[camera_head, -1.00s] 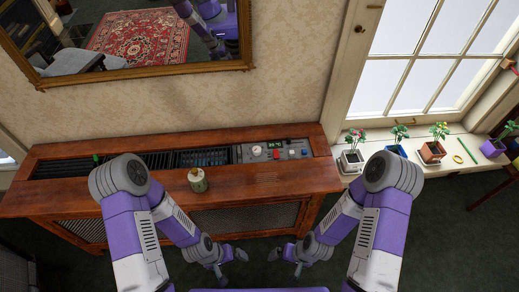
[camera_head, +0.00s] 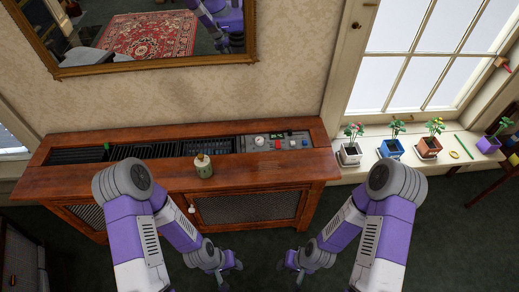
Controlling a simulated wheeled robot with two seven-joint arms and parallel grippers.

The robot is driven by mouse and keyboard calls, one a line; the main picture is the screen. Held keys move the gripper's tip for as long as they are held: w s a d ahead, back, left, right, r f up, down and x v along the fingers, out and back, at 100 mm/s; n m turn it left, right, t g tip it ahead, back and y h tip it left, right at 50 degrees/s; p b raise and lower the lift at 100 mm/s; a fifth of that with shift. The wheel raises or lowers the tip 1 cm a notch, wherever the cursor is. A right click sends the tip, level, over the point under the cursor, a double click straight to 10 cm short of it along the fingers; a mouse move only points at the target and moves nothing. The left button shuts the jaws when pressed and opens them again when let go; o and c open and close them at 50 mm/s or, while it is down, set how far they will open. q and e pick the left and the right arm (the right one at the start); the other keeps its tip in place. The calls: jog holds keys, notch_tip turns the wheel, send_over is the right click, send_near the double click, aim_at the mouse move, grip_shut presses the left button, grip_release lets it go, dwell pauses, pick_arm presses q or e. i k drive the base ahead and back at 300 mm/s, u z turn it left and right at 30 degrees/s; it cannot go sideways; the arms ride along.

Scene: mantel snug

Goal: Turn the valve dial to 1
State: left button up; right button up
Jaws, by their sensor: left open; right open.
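A grey control panel (camera_head: 292,147) is set into the top of the wooden radiator cabinet (camera_head: 105,178). It carries a round whitish dial (camera_head: 260,140); its marks are too small to read. A small white knob (camera_head: 192,209) also shows on the cabinet front, and I cannot tell which of the two is the valve dial. My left gripper (camera_head: 232,266) is open and empty, low in front of the cabinet. My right gripper (camera_head: 288,266) is open and empty to its right. Both are well apart from the panel and the knob.
A greenish jar (camera_head: 203,167) stands on the cabinet top in front of the slots. A red button (camera_head: 278,143) and a blue one (camera_head: 305,142) sit on the panel. Potted plants (camera_head: 390,148) line the windowsill at right. A mirror (camera_head: 150,66) hangs above.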

aim_at(258, 141)
jog(key=u, duration=0.1)
jog(key=k, duration=0.2)
jog(key=z, duration=1.05)
jog(key=i, duration=0.9)
jog(key=u, duration=2.05)
